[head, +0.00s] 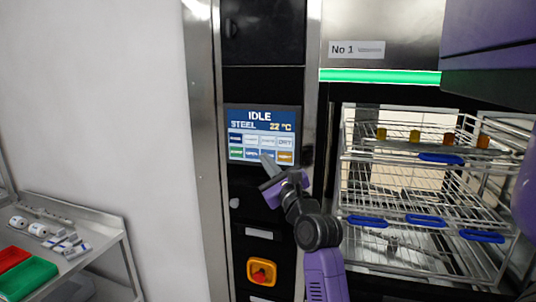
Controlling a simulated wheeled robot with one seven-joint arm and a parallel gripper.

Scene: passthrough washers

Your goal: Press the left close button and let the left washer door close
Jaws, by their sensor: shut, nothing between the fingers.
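The touch panel (262,135) is lit on the black column left of the washer and reads IDLE, STEEL, 22 °C. It has two rows of small buttons. In the lower row a green button (236,153), a blue OPEN button (251,154) and an orange button (286,157) show; the one between them is partly covered by my gripper. My gripper (266,166) is shut and empty, its tip over the panel's lower edge; contact cannot be told. The washer (355,48), marked No 1, shows its inside through the front, with no door visible across it.
Wire racks (400,232) with blue handles and small coloured vials fill the washer. A green light strip (380,76) glows above. A red knob on a yellow plate (261,272) is below the panel. A metal cart (105,232) with red and green trays stands at lower left.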

